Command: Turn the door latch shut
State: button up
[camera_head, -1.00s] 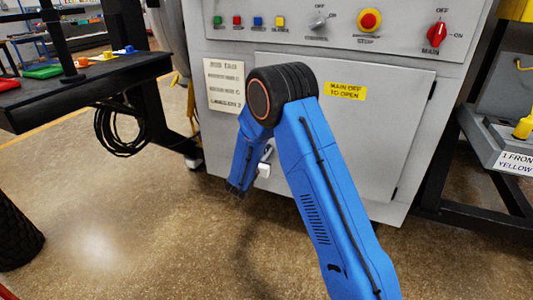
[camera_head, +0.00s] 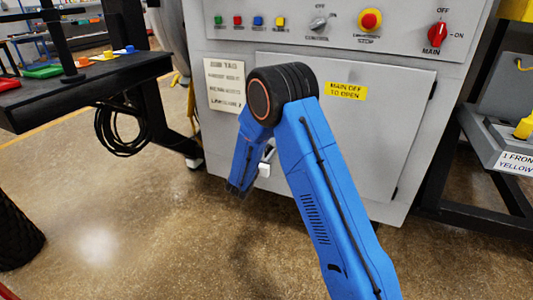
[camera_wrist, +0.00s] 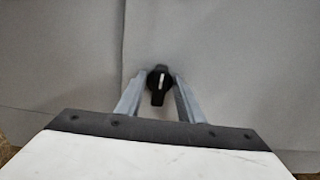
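The door latch (camera_wrist: 160,88) is a small black knob with a white line on its upper part. Its narrow tail points straight down in the wrist view. My gripper (camera_wrist: 159,74) is open, with one grey finger on each side of the knob and a thin gap visible on both sides. I cannot tell how deep the fingers reach along the knob. In the head view the grey cabinet door (camera_head: 380,135) looks flush with its frame. My blue arm hides the latch there, and only a small white part of my gripper shows beside it.
Above the door is a panel with coloured buttons, a red stop button (camera_head: 369,20) and a red main switch (camera_head: 437,35). A black table (camera_head: 100,95) stands at left with cables hanging below. A dark stand (camera_head: 475,205) is at right. Open floor lies in front.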

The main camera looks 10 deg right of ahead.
jog(key=v, duration=1.7)
jog(key=shift+s, duration=0.15)
jog(key=shift+a, duration=0.1)
